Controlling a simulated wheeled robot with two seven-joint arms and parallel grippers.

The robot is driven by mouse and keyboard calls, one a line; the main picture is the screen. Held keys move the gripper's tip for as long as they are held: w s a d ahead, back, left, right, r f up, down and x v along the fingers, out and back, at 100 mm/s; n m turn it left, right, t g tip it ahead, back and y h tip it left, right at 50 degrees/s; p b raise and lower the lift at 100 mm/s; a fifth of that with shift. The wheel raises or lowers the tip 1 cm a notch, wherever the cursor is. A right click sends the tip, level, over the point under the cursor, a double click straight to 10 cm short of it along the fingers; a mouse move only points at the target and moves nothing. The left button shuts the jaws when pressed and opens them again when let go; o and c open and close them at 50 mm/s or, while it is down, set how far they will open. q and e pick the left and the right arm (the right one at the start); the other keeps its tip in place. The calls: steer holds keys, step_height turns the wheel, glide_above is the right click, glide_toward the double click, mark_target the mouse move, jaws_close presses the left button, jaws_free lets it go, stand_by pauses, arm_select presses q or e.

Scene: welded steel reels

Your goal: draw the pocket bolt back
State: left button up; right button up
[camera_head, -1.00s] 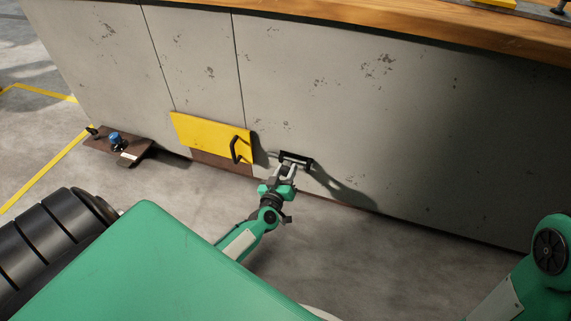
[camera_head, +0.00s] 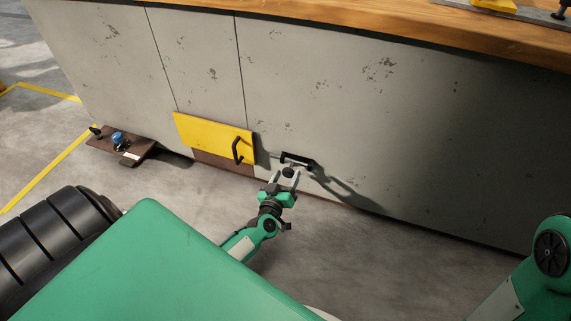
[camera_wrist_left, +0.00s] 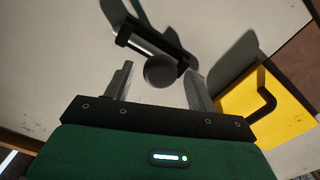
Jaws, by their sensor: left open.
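The bolt fitting is a black bracket (camera_head: 299,159) low on the grey wall, with a dark round knob (camera_head: 288,172) on its near side. In the left wrist view the knob (camera_wrist_left: 160,71) stands out in front of the black bracket (camera_wrist_left: 150,38). My left gripper (camera_head: 286,178) is open and empty. Its fingers are spread to either side of the knob, with a gap on each side in the wrist view. How far the bolt is drawn I cannot tell. My right gripper is out of view.
A yellow panel (camera_head: 212,136) with a black handle (camera_head: 238,150) is left of the bolt. A low brown plate with a blue knob (camera_head: 117,138) stands at far left. A wooden top (camera_head: 350,27) overhangs the wall. Floor right of my left arm is clear.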

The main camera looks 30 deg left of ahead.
arm_select(q)
steer(key=shift+p+v, duration=0.8)
steer(key=shift+v, duration=1.6)
